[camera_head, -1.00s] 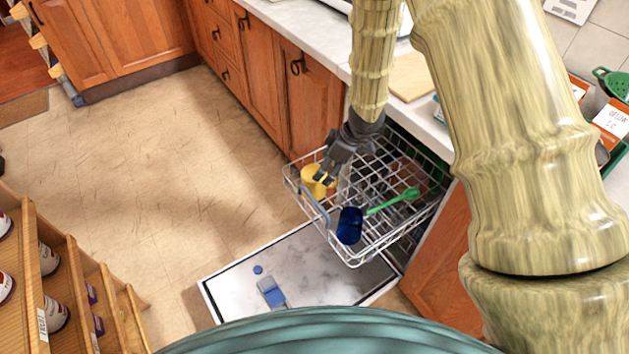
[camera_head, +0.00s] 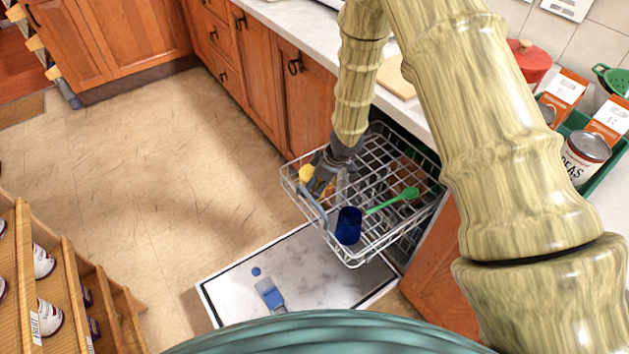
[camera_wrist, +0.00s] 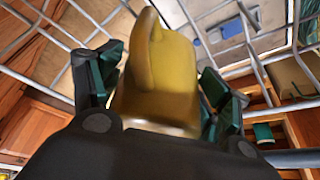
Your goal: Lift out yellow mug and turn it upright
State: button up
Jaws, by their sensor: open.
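The yellow mug (camera_head: 306,174) sits in the left part of the dishwasher's upper wire rack (camera_head: 375,205), partly hidden behind my gripper (camera_head: 322,185). In the wrist view the mug (camera_wrist: 160,85) fills the middle, with its handle at the top of the picture. My gripper (camera_wrist: 160,92) is open, with one dark green finger pad on each side of the mug. The mug stands between the fingers. I cannot tell whether either pad touches it. The mug's opening is not visible.
A blue mug (camera_head: 348,226) and a green spoon (camera_head: 393,201) lie in the rack close to the right of my gripper. The open dishwasher door (camera_head: 320,265) is below. The counter (camera_head: 300,30) edge runs above the rack.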

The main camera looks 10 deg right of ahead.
jog(key=shift+a+f, duration=0.1)
jog(key=c, duration=1)
